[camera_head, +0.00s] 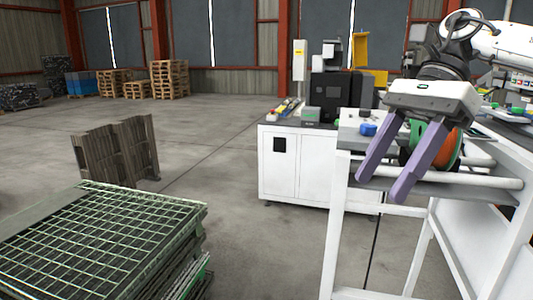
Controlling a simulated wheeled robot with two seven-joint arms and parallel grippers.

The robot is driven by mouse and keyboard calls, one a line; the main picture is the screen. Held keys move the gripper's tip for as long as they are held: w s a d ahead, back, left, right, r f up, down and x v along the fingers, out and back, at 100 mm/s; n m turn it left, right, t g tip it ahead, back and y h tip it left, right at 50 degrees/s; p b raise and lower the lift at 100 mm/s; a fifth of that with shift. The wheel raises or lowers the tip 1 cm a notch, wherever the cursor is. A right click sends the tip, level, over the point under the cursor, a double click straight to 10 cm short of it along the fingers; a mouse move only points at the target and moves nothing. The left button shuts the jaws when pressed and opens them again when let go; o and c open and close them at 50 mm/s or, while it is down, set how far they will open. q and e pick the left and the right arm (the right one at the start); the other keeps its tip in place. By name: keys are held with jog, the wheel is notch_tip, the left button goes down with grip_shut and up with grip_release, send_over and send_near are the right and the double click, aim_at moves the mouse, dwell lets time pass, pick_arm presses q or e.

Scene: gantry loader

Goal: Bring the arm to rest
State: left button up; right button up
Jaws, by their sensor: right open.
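My right arm (497,42) comes in from the upper right of the head view. My right gripper (380,188) hangs from it with its two purple fingers apart and pointing down and to the left. Nothing shows between the fingers. The gripper is in front of the white rack (337,225), and its fingers overlap the rack's upper rails in the picture. I cannot tell how far it is from them. My left gripper is not in view.
Orange and green round spools (447,150) sit behind the fingers on the rack. A white cabinet (290,165) with a black machine (327,95) stands behind. Green mesh panels (95,240) are stacked at the front left. Pallets (168,78) stand far back. The middle floor (215,150) is clear.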

jog(key=s+a+f+m+t+y, duration=0.1)
jog(key=a+f+m+t+y, duration=0.1)
jog(key=a+f+m+y, duration=0.6)
jog(key=s+a+f+m+t+y, duration=0.15)
jog(key=a+f+m, duration=0.35)
jog(key=a, duration=0.7)
jog(key=s+a+f+m+t+y, duration=0.1)
jog(key=a+f+m+t+y, duration=0.1)
jog(key=a+f+m+y, duration=0.55)
jog(key=d+f+m+t+h, duration=0.65)
jog(key=f+m, duration=0.25)
jog(key=m, duration=0.4)
jog(key=d+f+m+t+h, duration=0.5)
jog(key=f+m+h, duration=0.4)
jog(key=m, duration=0.4)
jog(key=s+d+f+m+g+h, duration=0.5)
jog(key=s+d+f+m, duration=0.4)
jog(key=s+d+f, duration=0.6)
notch_tip(320, 180, down, 4)
jog(key=shift+s+r+g, duration=0.2)
jog(key=shift+s+g, duration=0.1)
jog(key=shift+s, duration=0.9)
